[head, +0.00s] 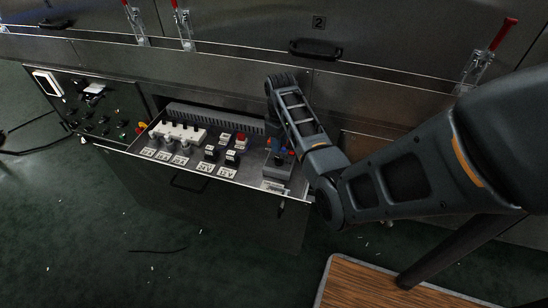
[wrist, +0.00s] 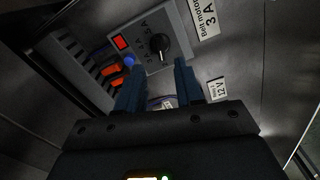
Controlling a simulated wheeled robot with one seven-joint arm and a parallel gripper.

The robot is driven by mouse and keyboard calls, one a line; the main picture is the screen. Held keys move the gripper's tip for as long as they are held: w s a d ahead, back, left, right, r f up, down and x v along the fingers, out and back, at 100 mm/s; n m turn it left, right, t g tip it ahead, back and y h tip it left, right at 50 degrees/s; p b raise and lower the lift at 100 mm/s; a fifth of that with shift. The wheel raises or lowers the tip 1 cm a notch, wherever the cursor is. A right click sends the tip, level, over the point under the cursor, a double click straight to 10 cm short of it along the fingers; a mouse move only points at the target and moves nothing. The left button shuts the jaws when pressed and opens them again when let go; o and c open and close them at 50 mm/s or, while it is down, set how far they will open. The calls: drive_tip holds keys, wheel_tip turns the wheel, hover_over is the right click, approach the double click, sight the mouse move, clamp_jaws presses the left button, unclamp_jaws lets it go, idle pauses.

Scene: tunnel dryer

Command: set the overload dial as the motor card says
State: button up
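The overload dial (wrist: 158,44) is a round black knob on a grey unit (wrist: 180,50) in the wrist view. Printed amp marks curve around it; I cannot read its pointer setting surely. The motor card (wrist: 207,16) is a white label beside the unit, reading "Belt motor 3 A". My gripper (wrist: 159,88) is open and empty, its two dark blue fingers apart, below the dial in the picture. They do not hold the knob. In the head view the grey unit (head: 277,166) is at the drawer's right end, and my arm hides part of that area.
The open drawer (head: 230,192) holds several labelled parts. A wooden-topped surface (head: 375,285) stands front right.

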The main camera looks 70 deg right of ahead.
sight(279, 158)
wheel_tip(279, 158, down, 7)
drive_tip(key=shift+r+b, duration=0.1)
drive_tip(key=shift+b, duration=0.75)
clamp_jaws()
